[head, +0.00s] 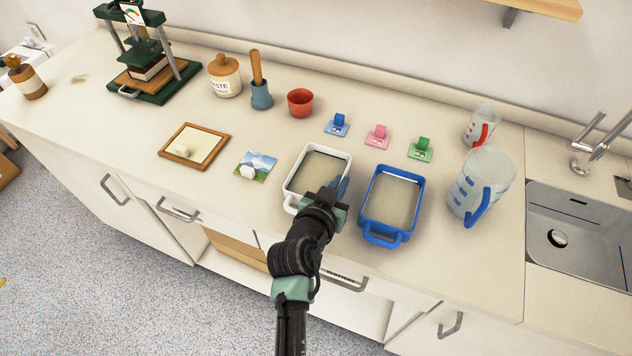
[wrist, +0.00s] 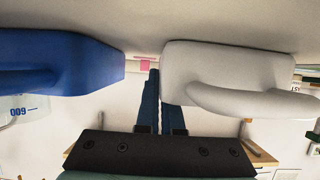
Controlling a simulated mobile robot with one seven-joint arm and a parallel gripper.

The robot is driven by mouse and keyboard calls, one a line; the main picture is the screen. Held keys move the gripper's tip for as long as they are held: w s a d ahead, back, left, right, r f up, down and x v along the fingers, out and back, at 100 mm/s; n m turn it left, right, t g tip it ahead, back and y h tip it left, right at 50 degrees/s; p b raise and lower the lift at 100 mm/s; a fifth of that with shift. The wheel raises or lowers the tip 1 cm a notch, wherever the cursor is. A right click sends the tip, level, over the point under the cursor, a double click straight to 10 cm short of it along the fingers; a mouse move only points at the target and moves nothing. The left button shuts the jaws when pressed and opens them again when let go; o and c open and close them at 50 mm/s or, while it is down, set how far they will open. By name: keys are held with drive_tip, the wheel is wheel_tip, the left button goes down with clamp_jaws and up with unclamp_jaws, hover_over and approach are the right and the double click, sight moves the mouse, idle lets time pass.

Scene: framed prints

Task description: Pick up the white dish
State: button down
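The white dish (head: 290,185) stands on the counter, with pale contents and a handle at its front. In the wrist view its white front and handle (wrist: 235,75) fill the upper right. My gripper (head: 341,188) is at its right wall, in the space beside the blue dish. In the wrist view my blue fingers (wrist: 159,100) are close together with a narrow gap. The left finger shows outside the white dish; the right fingertip is hidden behind the dish's front, so the wall appears pinched between them. The dish looks level on the counter.
A blue dish (head: 383,229) stands close on the right, with a measuring jug (head: 479,185) and a sink (head: 580,235) beyond. Coloured clips (head: 377,137) lie behind. A landscape print (head: 260,164) and a framed board (head: 197,146) lie left.

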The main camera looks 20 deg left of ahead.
drive_tip(key=shift+r, duration=0.2)
idle(0.4)
drive_tip(key=shift+r+p, duration=0.5)
drive_tip(key=shift+r, duration=4.35)
